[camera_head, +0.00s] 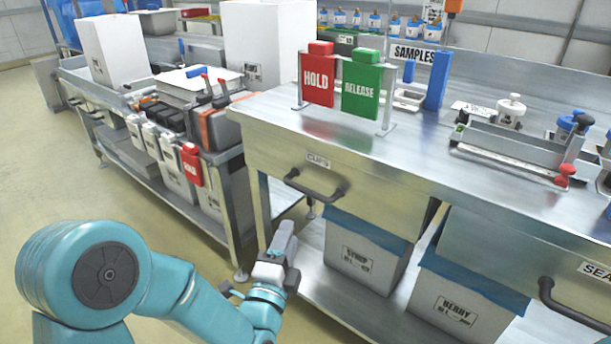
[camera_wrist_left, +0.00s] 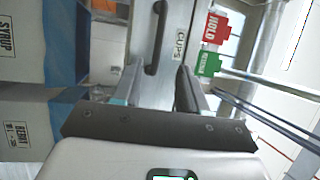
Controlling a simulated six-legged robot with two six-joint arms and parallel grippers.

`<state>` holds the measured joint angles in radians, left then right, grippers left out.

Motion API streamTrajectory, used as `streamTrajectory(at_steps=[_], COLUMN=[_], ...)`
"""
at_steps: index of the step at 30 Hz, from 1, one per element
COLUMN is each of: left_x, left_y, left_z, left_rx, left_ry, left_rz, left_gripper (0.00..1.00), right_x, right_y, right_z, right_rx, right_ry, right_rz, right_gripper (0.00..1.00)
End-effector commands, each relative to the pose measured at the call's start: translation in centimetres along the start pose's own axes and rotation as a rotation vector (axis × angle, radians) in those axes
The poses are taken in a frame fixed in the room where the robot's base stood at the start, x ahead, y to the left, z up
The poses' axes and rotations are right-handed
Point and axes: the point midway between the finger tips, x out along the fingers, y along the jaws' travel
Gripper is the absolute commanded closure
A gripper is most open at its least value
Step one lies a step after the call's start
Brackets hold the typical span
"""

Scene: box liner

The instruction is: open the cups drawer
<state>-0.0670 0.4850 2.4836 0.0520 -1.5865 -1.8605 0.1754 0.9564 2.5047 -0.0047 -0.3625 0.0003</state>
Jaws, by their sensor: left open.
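The cups drawer (camera_head: 275,160) is shut in the front of the steel bench, with a CUPS label (camera_head: 319,160) on its face. Its dark bar handle (camera_head: 314,187) sits below the label. My left gripper (camera_head: 286,243) is below and a little left of the handle, apart from it. In the left wrist view, the handle (camera_wrist_left: 156,42) shows beyond the spread fingers of my left gripper (camera_wrist_left: 160,88), with the CUPS label (camera_wrist_left: 180,42) to its right. Nothing is between the fingers. My right gripper is not in view.
Bins labelled SYRUP (camera_head: 358,250) and BERRY (camera_head: 455,300) stand on the shelf below. Red HOLD (camera_head: 318,80) and green RELEASE (camera_head: 361,93) signs stand on the bench top. Another handle (camera_head: 570,305) is at right. Floor is clear at left.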

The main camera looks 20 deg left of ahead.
Motion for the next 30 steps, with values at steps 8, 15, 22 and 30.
streamTrajectory(at_steps=[8, 15, 22, 30], left_x=[6.8, 11.6, 13.5, 13.6], left_y=[0.1, 0.1, 0.1, 0.1], left_z=[-0.2, -0.2, -0.2, -0.2], left_rx=[-0.001, -0.001, -0.001, -0.001], left_ry=[0.0, 0.0, 0.001, 0.001], left_rz=[-0.003, -0.002, 0.0, 0.001], left_gripper=[0.58, 0.58, 0.58, 0.58], right_x=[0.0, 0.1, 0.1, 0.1], right_y=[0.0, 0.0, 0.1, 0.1], right_z=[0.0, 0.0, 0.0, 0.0], right_rx=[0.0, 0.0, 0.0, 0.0], right_ry=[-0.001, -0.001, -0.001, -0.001], right_rz=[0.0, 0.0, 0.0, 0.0], right_gripper=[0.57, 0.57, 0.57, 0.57])
